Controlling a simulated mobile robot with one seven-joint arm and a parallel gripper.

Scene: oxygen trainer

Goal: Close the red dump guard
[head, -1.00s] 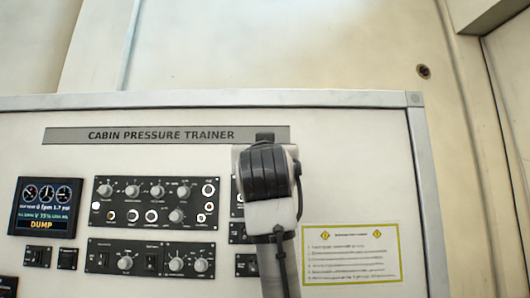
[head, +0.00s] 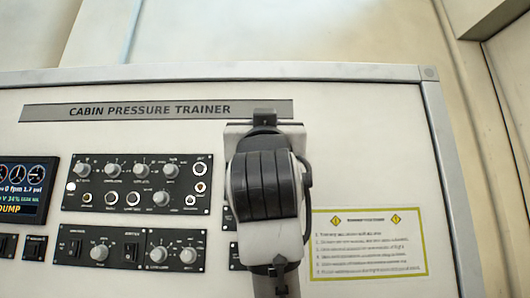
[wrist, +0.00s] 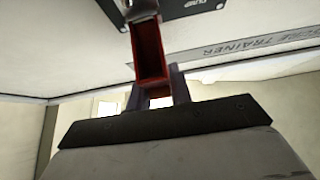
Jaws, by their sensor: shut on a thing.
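The red dump guard (wrist: 147,45) is a narrow red channel-shaped cover in the wrist view. It stands out from a black plate (wrist: 186,8) with a partly cut-off label. My gripper (wrist: 157,88) has its two grey fingers on either side of the guard's near end and is shut on it. In the head view, my arm covers the guard, the gripper and that part of the panel. The guard's hinge and the switch under it do not show clearly.
The Cabin Pressure Trainer panel (head: 375,150) fills the front. Left of my arm are knob modules (head: 137,183) and a display (head: 22,188) reading DUMP. A yellow-bordered placard (head: 368,244) is at the right. Bare panel surrounds the placard.

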